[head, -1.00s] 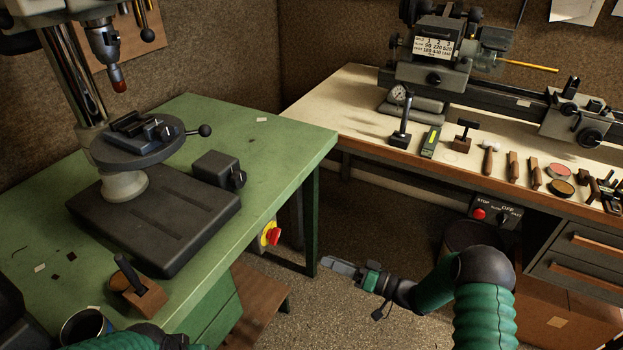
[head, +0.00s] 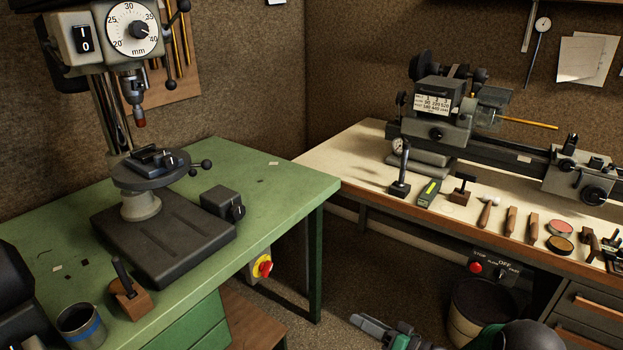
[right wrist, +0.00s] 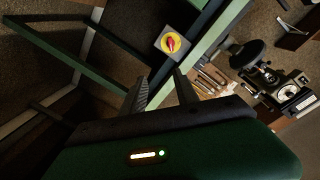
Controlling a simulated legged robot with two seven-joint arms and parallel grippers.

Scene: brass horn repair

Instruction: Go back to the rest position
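My right gripper (head: 368,326) is low in the head view, over the floor gap between the green bench (head: 275,188) and the lathe bench (head: 352,158). In the right wrist view its two fingers (right wrist: 160,78) stand apart with nothing between them, so it is open and empty. Part of my green right arm shows at the bottom edge of the head view. My left gripper is not in view.
The drill press (head: 134,90) stands on the green bench, with a red-and-yellow stop switch (head: 262,267) on the bench's side. A lathe (head: 437,105) and several hand tools are on the lathe bench. A bin (head: 478,312) stands below it.

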